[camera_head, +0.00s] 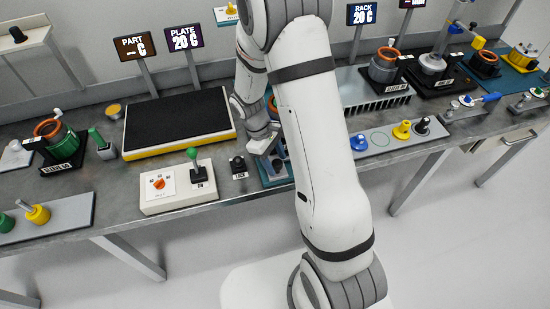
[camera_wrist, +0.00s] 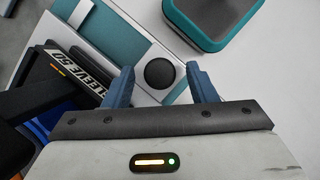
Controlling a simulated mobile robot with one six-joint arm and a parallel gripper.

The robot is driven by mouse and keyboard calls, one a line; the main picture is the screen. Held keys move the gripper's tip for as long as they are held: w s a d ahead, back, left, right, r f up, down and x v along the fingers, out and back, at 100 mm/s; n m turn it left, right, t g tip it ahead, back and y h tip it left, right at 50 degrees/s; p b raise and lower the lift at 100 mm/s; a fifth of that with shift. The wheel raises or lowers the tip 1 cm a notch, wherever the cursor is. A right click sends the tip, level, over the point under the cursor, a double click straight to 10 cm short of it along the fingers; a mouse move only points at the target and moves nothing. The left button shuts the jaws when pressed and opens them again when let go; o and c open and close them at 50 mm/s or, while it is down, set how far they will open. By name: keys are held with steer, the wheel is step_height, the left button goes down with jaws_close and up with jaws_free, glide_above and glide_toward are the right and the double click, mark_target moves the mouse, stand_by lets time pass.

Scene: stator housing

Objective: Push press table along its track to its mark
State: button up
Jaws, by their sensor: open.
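In the wrist view, a white-edged teal plate (camera_wrist: 118,42) carries a round black knob (camera_wrist: 159,73); it may be part of the press table or its track, but I cannot tell which. My gripper (camera_wrist: 161,70) has its two blue fingers apart, on either side of the knob as seen here. Whether they touch it is unclear. A black block labelled SLEEVE (camera_wrist: 72,74) lies left of the fingers. In the head view, my gripper (camera_head: 263,143) is low over the bench, above a teal base (camera_head: 265,182) that my arm largely hides. No mark for the table is clear.
A control box (camera_head: 178,187) with a green-topped lever and a LOCK switch (camera_head: 238,166) stand left of my gripper. A black heating plate (camera_head: 178,121) lies behind them. A finned rack (camera_head: 372,94) is right of my arm. A teal-rimmed tray (camera_wrist: 212,22) shows in the wrist view.

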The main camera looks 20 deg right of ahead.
steer(key=shift+f, duration=0.15)
steer(key=shift+c, duration=0.4)
jaws_close()
